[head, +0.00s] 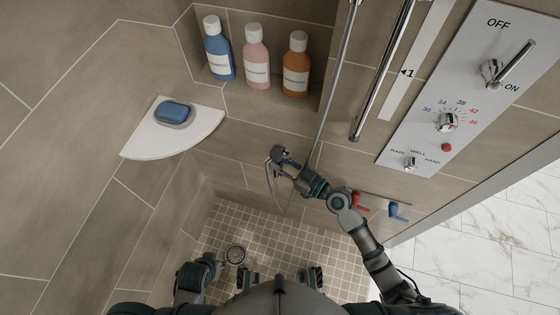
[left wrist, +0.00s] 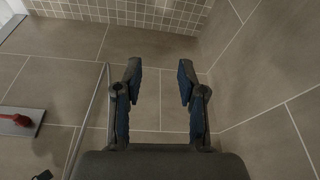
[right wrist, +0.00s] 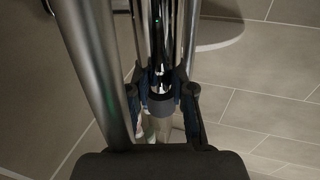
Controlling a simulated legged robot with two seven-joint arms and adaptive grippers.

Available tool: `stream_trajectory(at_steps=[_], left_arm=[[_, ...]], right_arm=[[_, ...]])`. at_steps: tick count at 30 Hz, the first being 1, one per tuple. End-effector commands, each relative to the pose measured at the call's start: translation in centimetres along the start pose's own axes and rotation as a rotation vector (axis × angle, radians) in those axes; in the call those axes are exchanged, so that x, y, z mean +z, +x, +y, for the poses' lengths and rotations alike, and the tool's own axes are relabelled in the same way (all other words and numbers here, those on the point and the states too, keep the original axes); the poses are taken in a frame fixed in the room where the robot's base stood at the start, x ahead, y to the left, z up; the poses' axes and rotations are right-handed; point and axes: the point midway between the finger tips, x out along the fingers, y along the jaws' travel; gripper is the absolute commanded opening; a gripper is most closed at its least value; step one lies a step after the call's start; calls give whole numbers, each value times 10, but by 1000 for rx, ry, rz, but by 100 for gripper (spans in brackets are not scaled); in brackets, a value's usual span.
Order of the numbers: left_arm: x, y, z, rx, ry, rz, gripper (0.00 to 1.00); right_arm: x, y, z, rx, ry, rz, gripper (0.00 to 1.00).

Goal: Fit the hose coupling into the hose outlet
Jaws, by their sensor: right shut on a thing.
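My right gripper (head: 277,160) is low at the back wall, beside the thin grey hose. In the right wrist view my right gripper (right wrist: 163,98) is shut on a dark cylindrical coupling (right wrist: 161,103). Bright chrome tubing stands right beyond the coupling; I cannot tell whether the two touch. The hose outlet cannot be made out for certain; the gripper covers that part of the wall in the head view. My left gripper (left wrist: 158,75) is open and empty in the left wrist view, facing bare wall tiles. The left arm shows low at left in the head view.
A chrome rail (head: 382,70) and a control panel (head: 470,80) are on the wall at right. Red (head: 332,201) and blue (head: 397,211) fittings sit below. Several bottles (head: 256,62) stand in the niche. A corner shelf (head: 150,138) holds a blue soap. A round drain (head: 236,255) lies in the floor.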

Motion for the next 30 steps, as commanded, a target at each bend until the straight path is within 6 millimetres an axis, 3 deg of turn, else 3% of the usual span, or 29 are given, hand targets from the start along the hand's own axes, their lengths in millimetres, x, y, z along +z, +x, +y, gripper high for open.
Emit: stream_trajectory(at_steps=[30], left_arm=[[-18,2,3,5,3,89,40]], right_arm=[[5,0,0,0,-1,1,0]])
